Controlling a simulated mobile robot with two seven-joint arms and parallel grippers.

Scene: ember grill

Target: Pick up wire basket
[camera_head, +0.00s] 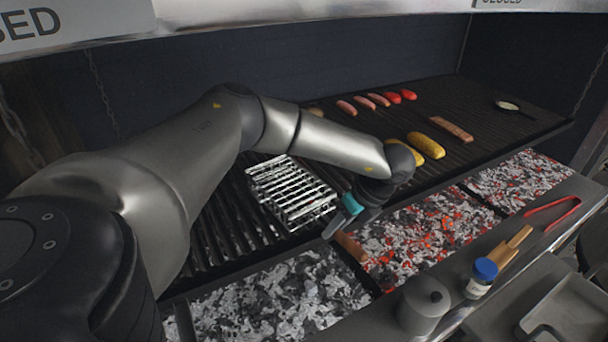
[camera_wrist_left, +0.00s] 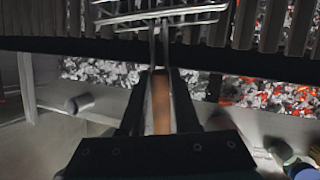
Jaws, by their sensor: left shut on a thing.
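The wire basket (camera_head: 290,190) lies on the dark grill grate in the middle of the head view. Its brown handle (camera_head: 350,245) sticks out over the front edge of the grate, above the coals. My left gripper (camera_head: 342,222) is at the handle and shut on it. In the left wrist view the handle (camera_wrist_left: 161,100) runs between the two fingers, and the basket's wire end (camera_wrist_left: 160,14) shows at the top, over the grate bars. My right gripper is in neither view.
Sausages (camera_head: 378,99), yellow corn (camera_head: 427,145) and a brown piece (camera_head: 451,129) lie farther back on the grate (camera_head: 460,95). Glowing coals (camera_head: 430,230) lie below its front edge. A grey canister (camera_head: 424,304), a blue-capped jar (camera_head: 481,278) and red tongs (camera_head: 552,211) are on the front ledge.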

